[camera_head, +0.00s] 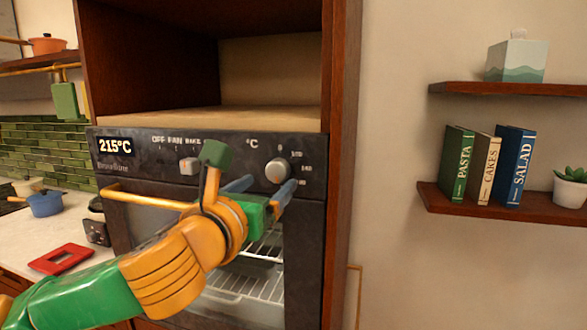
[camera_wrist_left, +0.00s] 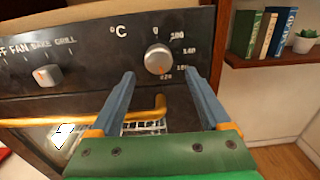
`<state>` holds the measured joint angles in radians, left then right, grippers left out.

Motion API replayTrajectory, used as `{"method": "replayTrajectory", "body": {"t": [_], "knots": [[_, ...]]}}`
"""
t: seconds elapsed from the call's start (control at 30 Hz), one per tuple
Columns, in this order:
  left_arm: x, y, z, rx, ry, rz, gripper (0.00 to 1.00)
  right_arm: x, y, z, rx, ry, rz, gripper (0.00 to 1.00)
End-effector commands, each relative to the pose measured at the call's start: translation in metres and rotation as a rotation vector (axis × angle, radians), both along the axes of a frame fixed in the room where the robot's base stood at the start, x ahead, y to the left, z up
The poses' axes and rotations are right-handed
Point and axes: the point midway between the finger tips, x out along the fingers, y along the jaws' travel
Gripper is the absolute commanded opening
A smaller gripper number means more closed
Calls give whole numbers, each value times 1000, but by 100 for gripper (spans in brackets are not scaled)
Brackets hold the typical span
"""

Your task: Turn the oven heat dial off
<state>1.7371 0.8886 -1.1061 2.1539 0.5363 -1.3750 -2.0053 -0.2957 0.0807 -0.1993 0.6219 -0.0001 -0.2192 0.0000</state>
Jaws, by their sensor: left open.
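The oven heat dial (camera_head: 278,170) is a round pale knob under the °C mark on the dark oven panel; it also shows in the wrist view (camera_wrist_left: 158,58). In the wrist view an orange mark shows near its lower edge, towards the high numbers. The display (camera_head: 115,146) reads 215°C. My left gripper (camera_head: 263,187) is open, its two blue fingers pointing at the panel. In the wrist view (camera_wrist_left: 159,76) the fingertips lie on either side of the dial and slightly below it, with nothing between them. Whether they touch the panel cannot be told. My right gripper is out of view.
A second knob (camera_head: 189,166) for oven modes sits left of the heat dial. The yellow oven door handle (camera_head: 150,201) runs below the panel. A wooden cabinet side (camera_head: 341,130) stands right of the oven. Wall shelves with books (camera_head: 483,168) are farther right.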

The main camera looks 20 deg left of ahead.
Motion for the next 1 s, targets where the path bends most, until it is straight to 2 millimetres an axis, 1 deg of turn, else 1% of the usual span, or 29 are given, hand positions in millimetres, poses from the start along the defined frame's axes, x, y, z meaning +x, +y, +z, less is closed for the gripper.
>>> {"method": "replayTrajectory", "body": {"t": [0.03,0.1,0.23,0.33,0.53,0.57,0.6,0.67,0.7,0.77,0.8,0.83,1.0], "knots": [[11,0,5,-2,6,1,81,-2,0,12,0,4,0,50],[26,-1,5,-3,5,1,81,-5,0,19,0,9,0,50],[45,-2,4,-4,2,-1,81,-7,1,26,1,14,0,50],[51,-2,2,-4,0,-1,81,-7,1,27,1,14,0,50],[51,-2,0,-5,-2,-2,81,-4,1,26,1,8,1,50],[51,-2,0,-5,-2,-2,72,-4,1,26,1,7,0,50],[51,-2,0,-5,-2,-2,62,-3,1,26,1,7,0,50],[51,-2,0,-5,-2,-2,45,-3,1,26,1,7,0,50],[51,-2,0,-6,-2,-2,35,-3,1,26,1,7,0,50],[51,-2,0,-6,-2,-2,18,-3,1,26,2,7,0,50],[51,-2,1,-6,-2,-2,8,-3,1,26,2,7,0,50],[51,-2,1,-6,-2,-2,0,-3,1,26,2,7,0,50],[51,-2,1,-13,-3,-2,0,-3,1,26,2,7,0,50]]}}
